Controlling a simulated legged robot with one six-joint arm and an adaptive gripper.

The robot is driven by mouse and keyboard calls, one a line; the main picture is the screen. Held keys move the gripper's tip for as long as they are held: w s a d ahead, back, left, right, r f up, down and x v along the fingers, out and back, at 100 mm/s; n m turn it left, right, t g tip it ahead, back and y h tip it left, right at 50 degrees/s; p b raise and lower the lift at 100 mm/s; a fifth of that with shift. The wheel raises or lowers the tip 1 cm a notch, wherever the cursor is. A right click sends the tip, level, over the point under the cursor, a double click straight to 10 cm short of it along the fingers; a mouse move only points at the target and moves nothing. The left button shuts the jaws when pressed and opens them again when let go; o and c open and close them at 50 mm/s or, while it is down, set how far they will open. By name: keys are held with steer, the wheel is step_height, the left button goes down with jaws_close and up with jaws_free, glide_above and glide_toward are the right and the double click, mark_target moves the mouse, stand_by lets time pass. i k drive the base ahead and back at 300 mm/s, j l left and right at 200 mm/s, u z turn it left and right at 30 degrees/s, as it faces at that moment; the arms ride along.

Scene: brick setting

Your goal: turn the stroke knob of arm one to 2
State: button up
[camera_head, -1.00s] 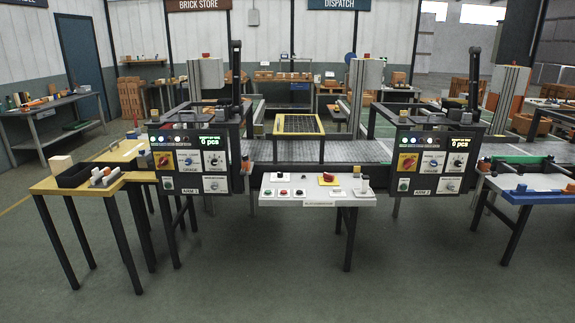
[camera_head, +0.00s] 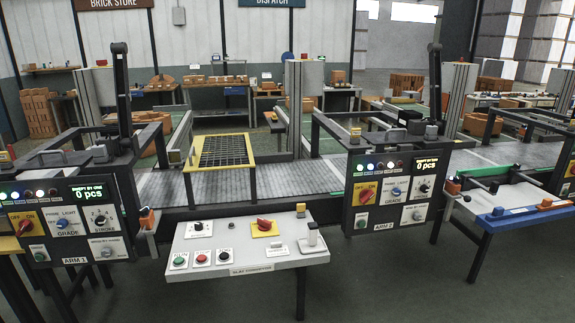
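The arm one panel (camera_head: 75,262) is a black board at the left of the view, marked ARM 1. Its stroke knob (camera_head: 99,219) sits on a white plate at the panel's upper right, under a lit display reading 0 pcs. The number that the knob points to is too small to read. On the same panel are a red and yellow off/on switch (camera_head: 25,226), a grade knob (camera_head: 66,224) and a lower white-plated knob (camera_head: 106,250). My gripper is not in view.
A white control table (camera_head: 243,262) with buttons and a red knob stands right of the panel. The similar arm two panel (camera_head: 362,228) is further right. A conveyor (camera_head: 290,182) runs behind. A blue-edged table (camera_head: 510,215) stands at far right. Floor is clear in front.

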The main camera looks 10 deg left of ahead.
mark_target(101, 220)
steer(key=i+l+u, duration=0.15)
steer(key=i+u, duration=0.2)
steer(key=i+l+u, duration=0.95)
steer(key=u, duration=0.2)
steer(key=i+l+u, duration=0.25)
steer(key=u, duration=0.25)
steer(key=i+l+u, duration=0.1)
steer(key=l+u, duration=0.4)
steer(key=i+l+u, duration=0.2)
steer(key=l, duration=0.35)
steer(key=i+j+u, duration=0.35)
steer(key=i+j, duration=0.7)
steer(key=i, duration=0.1)
